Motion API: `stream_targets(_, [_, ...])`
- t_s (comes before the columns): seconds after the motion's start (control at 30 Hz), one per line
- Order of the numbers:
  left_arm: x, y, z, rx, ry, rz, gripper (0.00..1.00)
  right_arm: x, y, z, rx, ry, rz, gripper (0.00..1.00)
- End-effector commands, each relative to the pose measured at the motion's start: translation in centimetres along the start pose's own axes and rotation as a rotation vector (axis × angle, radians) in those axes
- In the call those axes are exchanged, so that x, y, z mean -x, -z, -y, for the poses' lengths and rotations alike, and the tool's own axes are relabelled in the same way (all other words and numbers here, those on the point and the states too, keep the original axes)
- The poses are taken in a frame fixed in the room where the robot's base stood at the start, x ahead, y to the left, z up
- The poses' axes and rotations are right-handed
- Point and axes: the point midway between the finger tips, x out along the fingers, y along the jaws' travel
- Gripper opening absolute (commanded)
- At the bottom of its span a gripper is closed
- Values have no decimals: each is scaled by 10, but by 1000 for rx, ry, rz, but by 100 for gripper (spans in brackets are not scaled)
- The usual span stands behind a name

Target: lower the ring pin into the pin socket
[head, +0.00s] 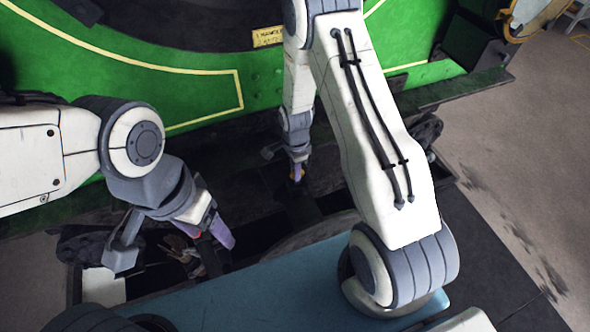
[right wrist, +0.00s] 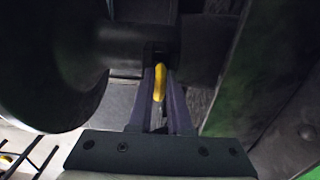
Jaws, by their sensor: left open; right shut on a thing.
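The ring pin (right wrist: 160,83) shows as a narrow yellow loop between the two purple fingers of my right gripper (right wrist: 161,74) in the right wrist view. The fingers are shut on it. The pin's lower end is hidden. My left gripper (head: 210,232) is open and empty, low at the left.
The green tram side (head: 195,85) with a yellow line runs behind both grippers. Dark frame beams and gaps lie beneath them. A blue-topped surface (head: 260,295) is in front. In the wrist view a large dark round part (right wrist: 50,60) stands close on the left.

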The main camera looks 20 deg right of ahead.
Motion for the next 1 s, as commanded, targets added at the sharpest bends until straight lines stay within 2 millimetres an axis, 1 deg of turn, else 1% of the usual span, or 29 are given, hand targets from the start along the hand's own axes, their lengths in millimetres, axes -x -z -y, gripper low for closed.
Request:
stream_targets(0.33, [-9,0,1,0,0,0,67,-12,0,0,0,1,0,0])
stream_targets(0.63, [-9,0,1,0,0,0,67,-12,0,0,0,1,0,0])
stream_targets(0.67, [-9,0,1,0,0,0,67,-12,0,0,0,1,0,20])
stream_targets(0.7, [-9,0,1,0,0,0,67,-12,0,0,0,1,0,36])
stream_targets(0.73, [-9,0,1,0,0,0,67,-12,0,0,0,1,0,47])
stream_targets(0.77, [-9,0,1,0,0,0,67,-12,0,0,0,1,0,52])
stream_targets(1.0, [-10,0,1,0,0,0,67,-12,0,0,0,0,0,52])
